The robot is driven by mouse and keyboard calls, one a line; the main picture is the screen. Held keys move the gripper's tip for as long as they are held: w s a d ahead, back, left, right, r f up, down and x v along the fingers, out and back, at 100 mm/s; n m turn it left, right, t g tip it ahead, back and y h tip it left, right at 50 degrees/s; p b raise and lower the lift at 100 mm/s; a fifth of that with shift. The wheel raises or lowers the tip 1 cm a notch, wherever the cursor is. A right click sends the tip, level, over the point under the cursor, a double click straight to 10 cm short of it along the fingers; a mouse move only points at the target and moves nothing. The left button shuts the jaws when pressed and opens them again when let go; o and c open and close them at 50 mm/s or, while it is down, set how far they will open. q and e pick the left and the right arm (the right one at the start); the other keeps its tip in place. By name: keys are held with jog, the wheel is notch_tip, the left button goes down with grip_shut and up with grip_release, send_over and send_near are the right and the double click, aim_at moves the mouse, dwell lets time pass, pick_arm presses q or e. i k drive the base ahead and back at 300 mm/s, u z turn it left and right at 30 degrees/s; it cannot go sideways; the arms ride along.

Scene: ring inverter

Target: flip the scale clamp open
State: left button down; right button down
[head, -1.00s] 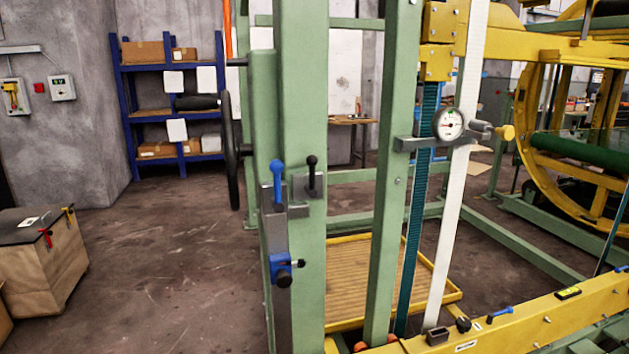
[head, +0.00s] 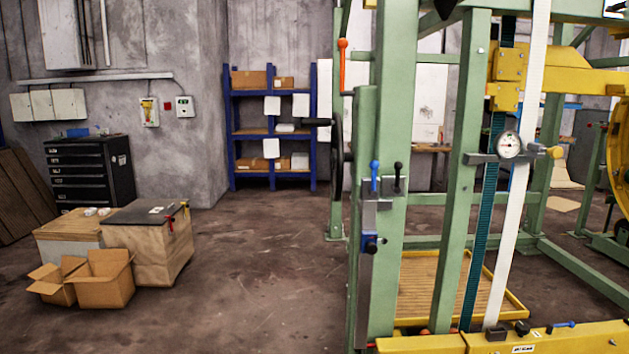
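The green machine frame's near post (head: 392,130) carries a blue-handled lever (head: 374,176) and a black-handled lever (head: 397,178), both standing upright on grey metal blocks. Below them a vertical grey metal bar (head: 366,290) runs down the post. A blue block with a black knob (head: 370,244) sits on this bar. I cannot tell for sure which of these is the scale clamp. Neither of my grippers is in view.
A round dial gauge (head: 509,145) sits on a bracket to the right. A black handwheel (head: 336,138) sticks out left of the post. A yellow beam (head: 440,345) crosses the lower right. Wooden crates (head: 150,240) and cardboard boxes (head: 100,280) stand left; the floor between is clear.

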aim_at(398, 165)
jog(key=u, duration=0.25)
jog(key=k, duration=0.4)
jog(key=z, duration=0.75)
jog(key=i, duration=0.7)
jog(key=z, duration=0.45)
jog(key=i, duration=0.85)
jog(key=u, duration=0.35)
